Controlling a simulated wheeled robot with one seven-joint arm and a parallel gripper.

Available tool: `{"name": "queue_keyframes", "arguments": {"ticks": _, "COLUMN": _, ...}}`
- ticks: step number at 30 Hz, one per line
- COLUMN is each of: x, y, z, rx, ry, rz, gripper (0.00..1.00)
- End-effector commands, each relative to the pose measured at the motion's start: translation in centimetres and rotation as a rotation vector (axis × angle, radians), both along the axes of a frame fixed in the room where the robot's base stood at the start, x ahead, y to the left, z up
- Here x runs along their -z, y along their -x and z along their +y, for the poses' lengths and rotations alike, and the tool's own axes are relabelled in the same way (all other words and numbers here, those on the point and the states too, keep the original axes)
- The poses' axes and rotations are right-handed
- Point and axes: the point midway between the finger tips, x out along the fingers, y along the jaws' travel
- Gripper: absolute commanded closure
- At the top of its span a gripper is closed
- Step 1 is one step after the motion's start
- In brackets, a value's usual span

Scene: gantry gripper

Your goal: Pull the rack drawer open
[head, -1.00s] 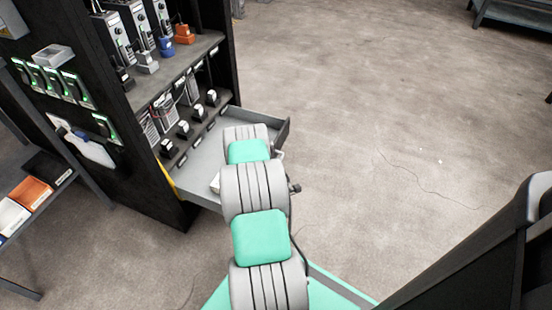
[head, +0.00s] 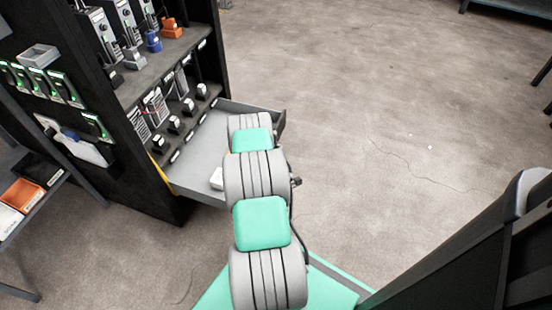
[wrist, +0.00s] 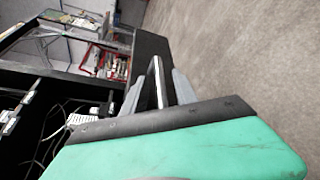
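The rack drawer (head: 205,137) is a grey tray sticking well out of the black rack (head: 160,206) at its lower right. A small white item (head: 217,179) lies in it, partly covered by my arm. In the head view my arm hides my gripper and most of the drawer front. In the wrist view my gripper (wrist: 158,88) has its two grey fingers on either side of a dark bar with a bright edge, which looks like the drawer handle (wrist: 160,82). The fingers appear closed on it, though the contact is hard to see. The dark drawer front (wrist: 122,40) runs beyond them.
The rack's shelf (head: 165,55) holds several devices and blue and orange parts. A bench with bins (head: 22,195) stands at the left. The concrete floor (head: 380,110) right of the drawer is clear. A dark structure (head: 470,240) fills the lower right.

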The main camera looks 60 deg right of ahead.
Motion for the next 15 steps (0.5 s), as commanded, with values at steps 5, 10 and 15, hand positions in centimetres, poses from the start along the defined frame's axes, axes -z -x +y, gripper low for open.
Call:
{"name": "queue_keyframes", "arguments": {"ticks": 5, "x": 0.0, "y": 0.0, "z": 0.0, "rx": 0.001, "ry": -0.001, "rz": 0.001, "gripper": 0.66}}
{"name": "queue_keyframes", "arguments": {"ticks": 10, "x": 0.0, "y": 0.2, "z": 0.3, "rx": 0.000, "ry": -0.001, "rz": 0.001, "gripper": 0.66}}
{"name": "queue_keyframes", "arguments": {"ticks": 15, "x": -0.3, "y": 0.8, "z": 1.3, "rx": 0.000, "ry": -0.001, "rz": 0.001, "gripper": 0.66}}
